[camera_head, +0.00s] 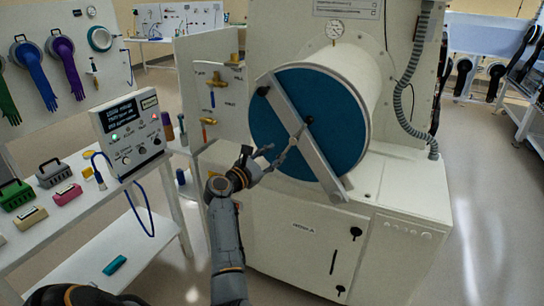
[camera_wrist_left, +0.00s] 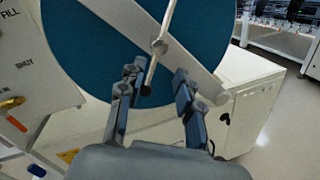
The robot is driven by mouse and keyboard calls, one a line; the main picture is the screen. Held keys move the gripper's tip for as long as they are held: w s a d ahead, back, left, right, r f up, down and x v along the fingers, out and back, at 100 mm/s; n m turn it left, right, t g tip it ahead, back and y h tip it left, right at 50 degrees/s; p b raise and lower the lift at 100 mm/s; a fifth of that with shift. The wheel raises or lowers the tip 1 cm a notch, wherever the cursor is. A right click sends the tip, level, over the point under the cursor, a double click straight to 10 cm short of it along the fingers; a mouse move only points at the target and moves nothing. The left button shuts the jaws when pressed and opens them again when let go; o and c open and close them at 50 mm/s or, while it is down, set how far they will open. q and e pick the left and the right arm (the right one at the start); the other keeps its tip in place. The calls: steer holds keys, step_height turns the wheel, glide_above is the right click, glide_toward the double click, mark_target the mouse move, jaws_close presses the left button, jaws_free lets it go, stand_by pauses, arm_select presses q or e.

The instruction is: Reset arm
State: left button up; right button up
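My left gripper (camera_head: 270,158) is open in front of the round blue door (camera_head: 345,108) of the white drum. A thin metal handle (camera_head: 291,145) with a dark tip slants down from the middle of the door's grey crossbar (camera_head: 318,164). In the left wrist view, my left gripper (camera_wrist_left: 158,75) has its two fingers apart. The lower end of the handle (camera_wrist_left: 153,70) shows between them, nearer the left finger, with neither finger visibly closed on it. Whether a finger touches it I cannot tell. My right gripper is not in view.
A control box (camera_head: 130,132) stands on the white table at left, with small colored cases (camera_head: 16,195). A valve panel (camera_head: 213,95) stands left of the drum. The white cabinet (camera_head: 300,240) is below the door. Floor is open at right.

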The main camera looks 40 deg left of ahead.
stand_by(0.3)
arm_select(q)
steer(key=s+d+f+m+g+b, duration=0.1)
steer(key=s+d+f+m+g, duration=0.2)
steer(key=f, duration=0.8)
steer(key=d+f+m+g, duration=0.2)
steer(key=d+f+m, duration=0.2)
steer(key=f, duration=0.7)
steer(key=s+d+f+m+g+b, duration=0.1)
steer(key=s+d+f+m+g, duration=0.2)
steer(key=f, duration=0.8)
steer(key=s+d+f+m+g, duration=0.2)
steer(key=s+d+f+m, duration=0.2)
steer(key=s+f, duration=0.45)
steer(key=s+d+f+m+g, duration=0.2)
steer(key=s+d+f+m, duration=0.3)
steer(key=f, duration=0.6)
steer(key=s+d+f+m+g, duration=0.1)
steer(key=s+f+m, duration=0.3)
steer(key=s, duration=0.8)
steer(key=s+d+f+m+g+b, duration=0.1)
steer(key=s+f+m, duration=0.4)
steer(key=s, duration=0.8)
steer(key=s+d+f+m+g+b, duration=0.1)
steer(key=s+d+f+m+g, duration=0.2)
steer(key=s, duration=0.9)
step_height(320, 180, down, 4)
steer(key=shift+s+d+r+m, duration=0.15)
steer(key=shift+s+d+m, duration=0.15)
steer(key=shift+d+m, duration=0.5)
